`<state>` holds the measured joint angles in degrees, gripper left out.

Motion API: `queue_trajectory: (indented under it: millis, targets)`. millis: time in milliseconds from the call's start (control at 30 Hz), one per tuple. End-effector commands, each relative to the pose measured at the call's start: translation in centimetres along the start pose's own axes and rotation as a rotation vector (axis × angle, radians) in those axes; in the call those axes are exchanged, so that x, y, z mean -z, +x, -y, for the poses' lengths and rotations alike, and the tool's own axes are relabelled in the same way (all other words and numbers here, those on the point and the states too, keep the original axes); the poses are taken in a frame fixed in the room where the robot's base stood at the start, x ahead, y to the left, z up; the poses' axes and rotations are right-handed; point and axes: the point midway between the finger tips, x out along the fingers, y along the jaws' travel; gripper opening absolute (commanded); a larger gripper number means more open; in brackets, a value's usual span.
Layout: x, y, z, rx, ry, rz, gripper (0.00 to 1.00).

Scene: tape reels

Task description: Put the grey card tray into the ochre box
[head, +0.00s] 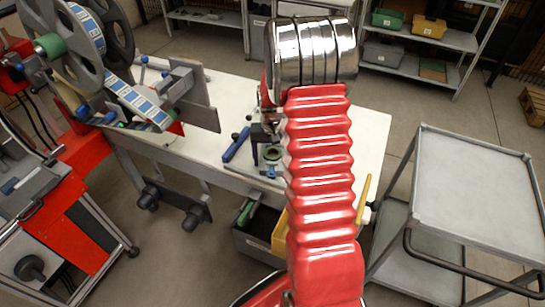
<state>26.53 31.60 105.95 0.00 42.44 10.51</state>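A flat grey tray (241,167), which looks like the grey card tray, lies near the front edge of the white table. Small blue and green items lie on or by it, and my arm hides its right part. An ochre box (279,236) shows low, below the table's front edge, mostly hidden behind my red arm. Dark parts just left of my arm, above the tray, look like my gripper (264,137). Its fingers are mostly hidden, so I cannot tell whether it is open or touching anything.
A dark grey bin (258,238) with a green item stands beside the ochre box. Large reels (82,45) and a printed tape strip occupy the table's left. A grey cart (478,185) stands right, its top empty. Back shelves hold another ochre bin (429,26) and a green bin (387,18).

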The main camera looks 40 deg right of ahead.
Motion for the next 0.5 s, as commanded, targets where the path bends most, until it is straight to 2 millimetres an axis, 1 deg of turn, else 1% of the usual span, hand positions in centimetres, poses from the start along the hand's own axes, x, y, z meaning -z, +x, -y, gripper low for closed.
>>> queue_trajectory:
  millis: [33, 67, 400, 500]
  targets:
    - [0.0, 0.0, -0.01, 0.0, 0.0, 0.0, 0.7]
    - [0.0, 0.0, -0.01, 0.0, 0.0, 0.0, 0.68]
    - [0.01, 0.0, -0.01, 0.0, 0.0, 0.0, 0.44]
    - [0.02, -0.02, -0.01, 0.0, 0.0, 0.0, 0.38]
